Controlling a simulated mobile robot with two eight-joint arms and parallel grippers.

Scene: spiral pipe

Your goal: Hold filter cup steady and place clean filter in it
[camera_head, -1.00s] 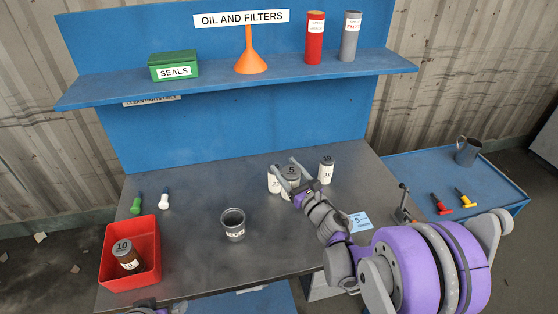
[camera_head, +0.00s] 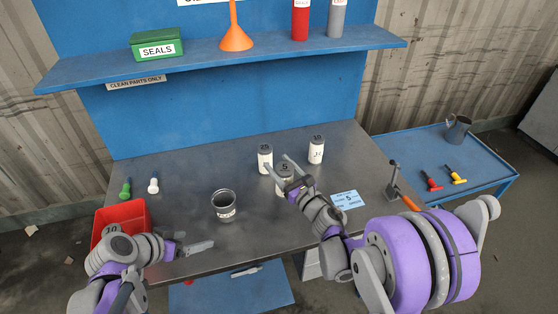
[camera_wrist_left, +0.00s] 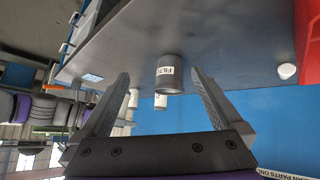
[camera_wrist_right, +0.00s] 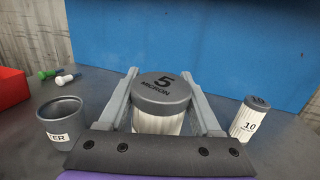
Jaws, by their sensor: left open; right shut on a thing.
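The filter cup (camera_head: 224,205) is a dark, open-topped cup standing upright on the bench, and it looks empty. My left gripper (camera_head: 205,248) is open and empty, in front of the cup and apart from it; the left wrist view also shows the cup (camera_wrist_left: 170,75) beyond the open fingers. A clean white filter with a dark cap marked "5 MICRON" (camera_wrist_right: 162,95) is between the fingers of my right gripper (camera_head: 282,163), which is shut on it. It stands upright; whether its base touches the bench is hidden.
Two other white filters stand near it, one behind left (camera_head: 265,158) and one behind right (camera_head: 316,150). A red bin (camera_head: 122,215) at left is partly hidden by my left arm. A blue card marked 5 (camera_head: 347,200) lies at right.

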